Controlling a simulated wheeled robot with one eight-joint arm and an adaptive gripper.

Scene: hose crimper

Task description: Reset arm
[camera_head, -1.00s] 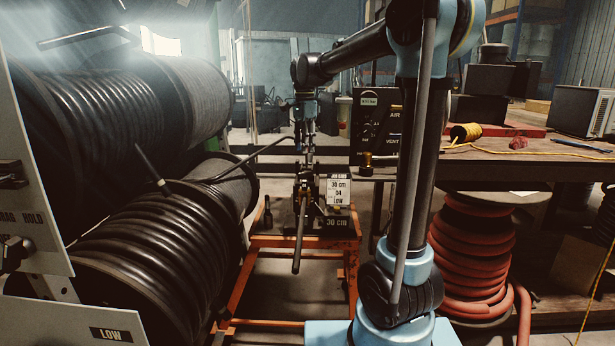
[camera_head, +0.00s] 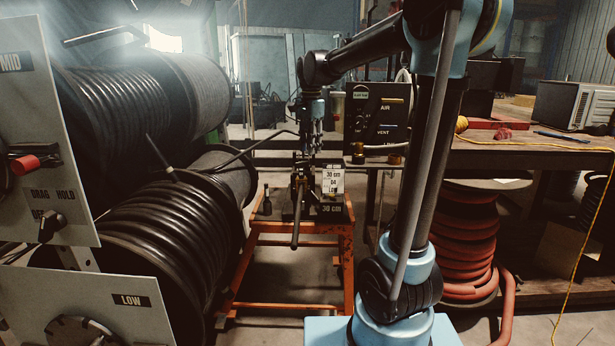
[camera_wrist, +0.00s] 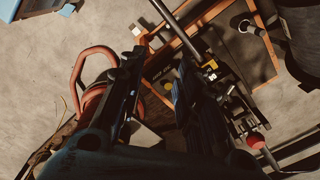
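My arm reaches forward over the work area, bent at the elbow. My gripper (camera_head: 308,146) hangs pointing down, just above or in front of the crimper bench; the head view does not show the exact gap. In the wrist view my gripper (camera_wrist: 155,85) has two dark fingers set apart, with no object visible between them. The crimper (camera_head: 298,190) with its long lever sits on an orange stand (camera_head: 297,228).
Large black hose reels (camera_head: 165,235) fill the left, behind a grey control panel (camera_head: 65,200). A workbench (camera_head: 500,155) stands at right with a boxy appliance (camera_head: 574,106). A red hose reel (camera_head: 462,235) is beneath it. An AIR/VENT box (camera_head: 380,115) stands behind my arm.

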